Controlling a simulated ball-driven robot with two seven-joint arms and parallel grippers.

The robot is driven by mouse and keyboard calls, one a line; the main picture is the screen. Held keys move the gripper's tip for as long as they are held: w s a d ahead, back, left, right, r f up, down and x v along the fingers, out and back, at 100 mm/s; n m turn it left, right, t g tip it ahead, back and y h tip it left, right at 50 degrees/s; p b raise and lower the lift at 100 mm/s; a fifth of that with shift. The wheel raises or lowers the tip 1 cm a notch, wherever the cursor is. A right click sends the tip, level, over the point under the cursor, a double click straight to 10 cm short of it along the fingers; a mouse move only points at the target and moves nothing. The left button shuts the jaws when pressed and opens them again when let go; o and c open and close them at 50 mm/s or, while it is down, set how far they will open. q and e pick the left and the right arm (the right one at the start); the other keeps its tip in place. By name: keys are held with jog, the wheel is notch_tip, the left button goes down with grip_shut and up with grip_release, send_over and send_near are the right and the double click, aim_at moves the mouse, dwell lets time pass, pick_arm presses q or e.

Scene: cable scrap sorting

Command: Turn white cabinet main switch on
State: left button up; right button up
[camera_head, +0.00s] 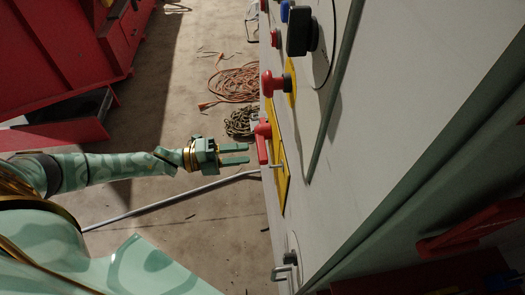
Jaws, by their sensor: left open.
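The white cabinet (372,110) fills the right half of the view, its panel seen at a steep angle. A red switch handle (262,141) sticks out from a yellow plate (281,175) on it; I take this for the main switch, but its on or off position cannot be told. My left gripper (240,154) is open and empty, its two green fingers pointing right at the red handle. The fingertips look close to the handle and a small gap seems to remain. My right gripper is not in view.
A red knob (272,84) on a yellow disc and a black block (300,32) stick out farther up the panel. A metal handle (284,271) is at its bottom. Orange cable (236,82) and dark chain-like coils (240,123) lie on the floor.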

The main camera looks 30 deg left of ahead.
aim_at(262, 152)
pick_arm(q)
jog(key=x, duration=0.6)
jog(key=shift+w+d+b, duration=0.1)
jog(key=shift+b, duration=0.2)
grip_shut()
